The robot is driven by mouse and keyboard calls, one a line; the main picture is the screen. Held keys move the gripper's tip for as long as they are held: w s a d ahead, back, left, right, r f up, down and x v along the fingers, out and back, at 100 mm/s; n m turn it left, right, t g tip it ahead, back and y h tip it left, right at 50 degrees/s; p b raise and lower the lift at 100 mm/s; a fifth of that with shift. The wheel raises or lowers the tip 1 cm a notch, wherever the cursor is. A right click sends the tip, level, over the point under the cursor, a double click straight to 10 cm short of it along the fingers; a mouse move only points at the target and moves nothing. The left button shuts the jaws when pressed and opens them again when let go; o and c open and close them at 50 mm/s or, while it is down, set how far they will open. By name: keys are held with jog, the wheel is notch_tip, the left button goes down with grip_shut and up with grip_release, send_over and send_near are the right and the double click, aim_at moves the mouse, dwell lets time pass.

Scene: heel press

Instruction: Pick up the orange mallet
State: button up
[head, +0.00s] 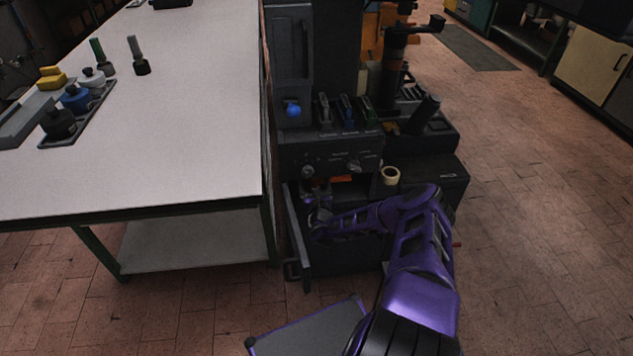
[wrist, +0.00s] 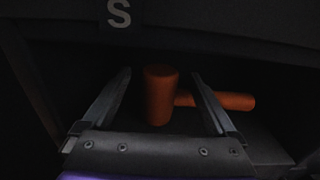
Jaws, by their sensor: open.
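The orange mallet (wrist: 158,97) lies in a dark compartment in the wrist view. Its thick head shows between my two fingers, and its handle (wrist: 238,101) points right, passing behind the right finger. My gripper (wrist: 162,74) is open, with one finger on each side of the head; contact cannot be told. In the head view my gripper (head: 318,217) is at the low opening in the front of the dark press, partly hidden by my purple arm. A small orange patch (head: 343,179) shows in that opening; whether it is the mallet is unclear.
A dark open panel (head: 298,240) stands at the opening's left. The white workbench (head: 190,130) is close on the left. A roll of tape (head: 390,175) sits on the press ledge. A panel marked S (wrist: 119,13) hangs above the compartment. The floor at right is clear.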

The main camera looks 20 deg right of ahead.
jog(key=shift+c, duration=0.3)
grip_shut()
jog(key=shift+d+r, duration=0.1)
jog(key=shift+r, duration=0.1)
dwell(0.4)
